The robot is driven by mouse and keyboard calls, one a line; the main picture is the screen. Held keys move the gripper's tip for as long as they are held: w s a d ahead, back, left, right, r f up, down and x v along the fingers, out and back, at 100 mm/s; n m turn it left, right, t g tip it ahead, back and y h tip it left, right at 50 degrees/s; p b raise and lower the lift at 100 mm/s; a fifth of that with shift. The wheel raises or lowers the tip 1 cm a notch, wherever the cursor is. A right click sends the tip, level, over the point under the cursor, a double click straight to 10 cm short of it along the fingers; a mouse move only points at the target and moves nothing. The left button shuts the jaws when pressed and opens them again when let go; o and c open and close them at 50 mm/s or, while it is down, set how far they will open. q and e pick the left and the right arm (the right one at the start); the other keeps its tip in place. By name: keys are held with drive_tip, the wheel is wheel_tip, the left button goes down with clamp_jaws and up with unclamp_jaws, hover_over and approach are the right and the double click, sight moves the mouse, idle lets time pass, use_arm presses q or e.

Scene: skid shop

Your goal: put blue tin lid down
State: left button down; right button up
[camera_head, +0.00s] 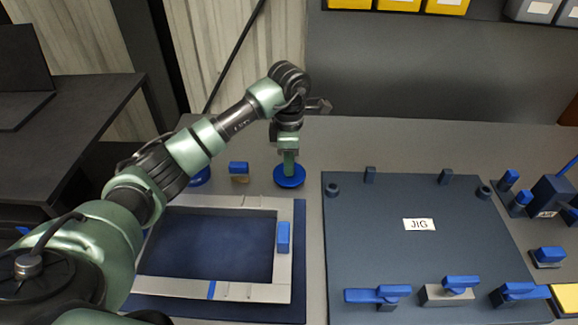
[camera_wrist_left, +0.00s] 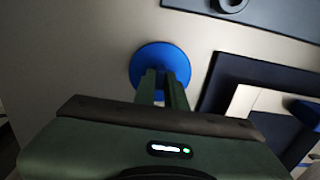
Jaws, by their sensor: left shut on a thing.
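The blue tin lid (camera_head: 289,177) is a round blue disc at the back of the bench, between the grey frame and the jig board. My left gripper (camera_head: 289,165) points down and is shut on it from above. In the left wrist view the lid (camera_wrist_left: 160,66) shows beyond the two fingertips (camera_wrist_left: 161,82) of my gripper. The lid is at or close to the bench top; I cannot tell whether it touches. My right gripper is not in view.
A grey frame (camera_head: 225,291) lies on a dark blue mat (camera_head: 299,240) in front. The JIG board (camera_head: 390,245) with blue clamps is to the right. A small blue-topped block (camera_head: 239,168) and another round blue thing (camera_head: 200,177) stand left of the lid.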

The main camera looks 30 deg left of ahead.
use_arm(q)
drive_tip(key=shift+f, duration=0.75)
drive_tip(key=shift+f, duration=0.1)
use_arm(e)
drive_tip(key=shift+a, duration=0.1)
use_arm(q)
drive_tip(key=c, duration=1.5)
unclamp_jaws()
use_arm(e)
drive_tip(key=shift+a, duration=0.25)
use_arm(q)
wheel_tip(320, 180, up, 12)
drive_tip(key=shift+r+b, duration=0.15)
drive_tip(key=shift+b, duration=0.2)
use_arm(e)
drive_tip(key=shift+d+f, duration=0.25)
